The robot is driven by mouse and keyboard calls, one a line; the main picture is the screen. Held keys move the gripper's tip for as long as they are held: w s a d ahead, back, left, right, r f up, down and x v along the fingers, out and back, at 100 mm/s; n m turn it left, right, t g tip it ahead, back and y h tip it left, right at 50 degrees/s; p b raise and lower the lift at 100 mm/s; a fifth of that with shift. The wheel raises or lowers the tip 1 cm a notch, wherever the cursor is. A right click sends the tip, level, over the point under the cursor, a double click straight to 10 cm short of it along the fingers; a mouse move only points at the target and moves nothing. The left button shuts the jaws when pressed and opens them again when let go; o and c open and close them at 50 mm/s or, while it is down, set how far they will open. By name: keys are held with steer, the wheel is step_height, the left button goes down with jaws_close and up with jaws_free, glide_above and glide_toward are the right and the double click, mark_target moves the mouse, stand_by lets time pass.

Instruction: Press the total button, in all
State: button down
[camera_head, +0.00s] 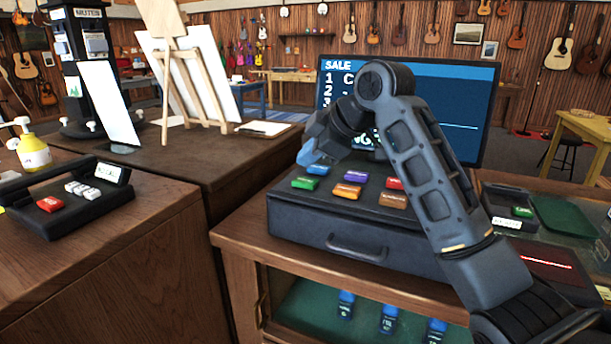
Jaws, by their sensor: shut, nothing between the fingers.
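A dark cash register (340,225) stands on a wooden counter, with two rows of coloured buttons on its top. The far row has a blue button (317,169), a purple button (355,176) and a red button (395,183). The near row has a green button (305,184), an orange button (347,191) and a brown button (393,200). Their labels are too small to read, so I cannot tell which is total. My gripper (308,157) is shut and empty, above and behind the blue button; I see no clear contact. My arm partly hides the register's right side.
A blue screen (467,100) reading SALE stands behind the register, partly covered by my arm. A small black device (78,198) with red and white keys, a yellow bottle (33,152) and an easel (190,70) are left. A small terminal (507,208) is right.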

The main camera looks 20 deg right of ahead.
mark_target(308, 182)
steer(key=shift+r+p, duration=1.15)
steer(key=shift+r, duration=0.6)
steer(key=shift+f, duration=0.1)
